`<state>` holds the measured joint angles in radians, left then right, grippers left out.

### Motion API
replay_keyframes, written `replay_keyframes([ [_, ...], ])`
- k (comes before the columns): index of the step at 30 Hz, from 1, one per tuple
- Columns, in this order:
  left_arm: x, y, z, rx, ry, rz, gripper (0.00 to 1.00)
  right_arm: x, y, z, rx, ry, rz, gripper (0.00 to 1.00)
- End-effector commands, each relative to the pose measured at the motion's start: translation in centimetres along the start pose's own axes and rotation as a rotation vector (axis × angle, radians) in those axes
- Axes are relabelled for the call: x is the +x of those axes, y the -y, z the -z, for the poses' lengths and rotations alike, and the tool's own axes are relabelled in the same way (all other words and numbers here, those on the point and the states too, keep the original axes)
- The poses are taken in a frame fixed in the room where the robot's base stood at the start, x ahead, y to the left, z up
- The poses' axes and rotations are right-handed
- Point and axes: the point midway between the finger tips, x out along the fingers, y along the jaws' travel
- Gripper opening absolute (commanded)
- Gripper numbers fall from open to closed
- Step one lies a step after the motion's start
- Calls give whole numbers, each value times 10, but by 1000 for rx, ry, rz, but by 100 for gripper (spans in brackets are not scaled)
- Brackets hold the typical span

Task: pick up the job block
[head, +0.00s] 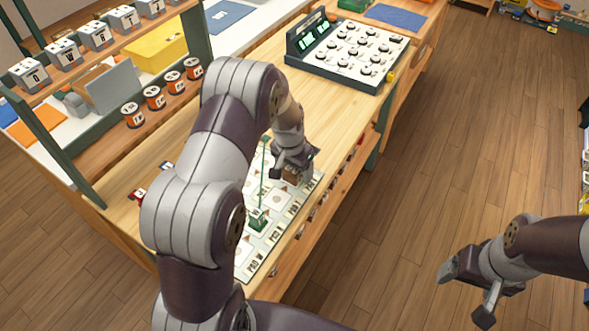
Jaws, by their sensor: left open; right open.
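My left gripper (294,164) is low over the printed mat (252,262) on the wooden bench. It is open, with a small brown block (290,175) at its fingers; I cannot tell if they touch it. A small green block (257,219) with a thin upright green rod stands on the mat, nearer and to the left of that gripper. No label readable here tells me which one is the job block. My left arm hides part of the mat. My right gripper (466,292) is open and empty over the floor at the right.
A grey panel with several dials (350,52) stands at the bench's back right. A shelf (150,128) on the left holds several grey blocks and orange-and-black cans. A yellow box (155,52) is behind it.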

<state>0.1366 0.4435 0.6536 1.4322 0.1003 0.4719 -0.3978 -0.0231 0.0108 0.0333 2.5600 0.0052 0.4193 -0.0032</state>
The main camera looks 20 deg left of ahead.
Motion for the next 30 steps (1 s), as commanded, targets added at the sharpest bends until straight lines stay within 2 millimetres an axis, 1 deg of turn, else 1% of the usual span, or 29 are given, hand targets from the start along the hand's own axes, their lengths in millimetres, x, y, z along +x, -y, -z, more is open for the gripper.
replay_keyframes([
  [3, 0, 0, 0, 0, -1, 0, 77, 0, 0, 0, 0, 0, 0, 84],
  [4, 0, 0, 0, 0, -1, 0, 73, 0, 0, 0, 0, 0, 0, 84],
  [5, 0, 0, 0, 0, -1, 0, 64, 0, 0, 0, 0, 0, 0, 84],
  [6, -1, 0, 0, 0, -1, 0, 51, 0, 0, 0, 0, 0, 0, 84],
  [9, -1, 0, 0, 0, -1, 0, 20, 0, 0, 0, 0, 0, 0, 84],
  [17, -2, 0, 1, 0, -1, 0, 20, 0, 0, 0, 0, 0, 0, 84],
  [20, -6, 0, 2, 0, -2, 0, 20, 1, 0, 0, 0, 0, 0, 84],
  [23, -18, 0, 4, 1, -4, 1, 20, 2, 0, 0, 0, 0, 0, 84],
  [27, -44, -2, 9, 2, -6, 1, 20, 4, 0, 0, 0, 0, 0, 84],
  [30, -54, -23, 23, 7, -4, 0, 20, 6, 0, -1, 0, 0, 0, 84],
])
